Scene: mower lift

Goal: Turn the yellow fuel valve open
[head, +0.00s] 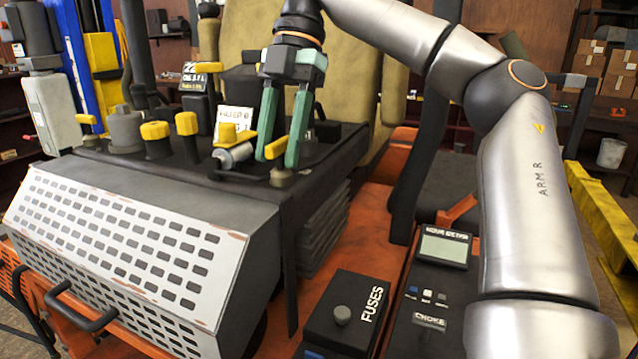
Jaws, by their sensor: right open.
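A yellow lever (276,147), which looks like the fuel valve handle, sits low over the right end of the engine's dark top deck. My right gripper (279,158) comes down from above with its two green fingers apart, one on each side of this lever. I cannot tell whether the fingers touch it. The fingers partly hide the lever and its round base. A second yellow handle (230,134) stands just left of the fingers, by a silver cylinder. My left gripper is not in view.
Several yellow-capped knobs (187,124) stand left on the deck. A small white label plate (236,118) is behind. A perforated grey cover (120,240) fronts the engine. A fuse box (343,312) and a choke panel (430,322) lie on the orange body at front right.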

